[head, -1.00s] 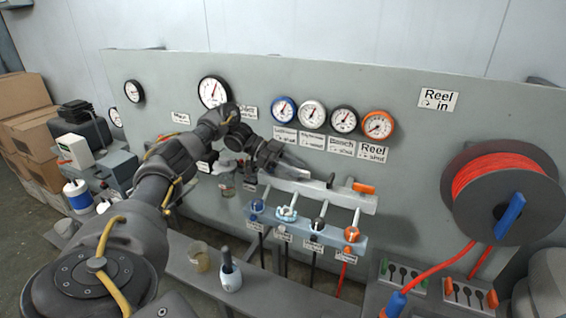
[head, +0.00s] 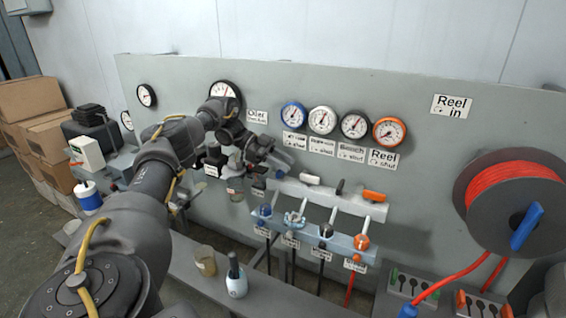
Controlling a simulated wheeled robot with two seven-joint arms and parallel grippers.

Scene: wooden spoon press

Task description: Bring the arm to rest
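My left arm (head: 150,190) reaches in from the lower left toward the grey panel (head: 420,180). My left gripper (head: 284,160) is in front of the panel, below the row of small gauges and just above the left end of the pale rail (head: 330,200). Nothing can be seen held in it. Its fingers are small and dark here, and the gap between them is unclear. My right gripper is out of view.
Below the rail is a row of valves with blue, white, black and orange (head: 361,242) fittings. A red hose reel (head: 513,187) is at right. A bottle (head: 236,278) and a cup (head: 205,261) stand on the front ledge. Stacked boxes (head: 30,97) are at far left.

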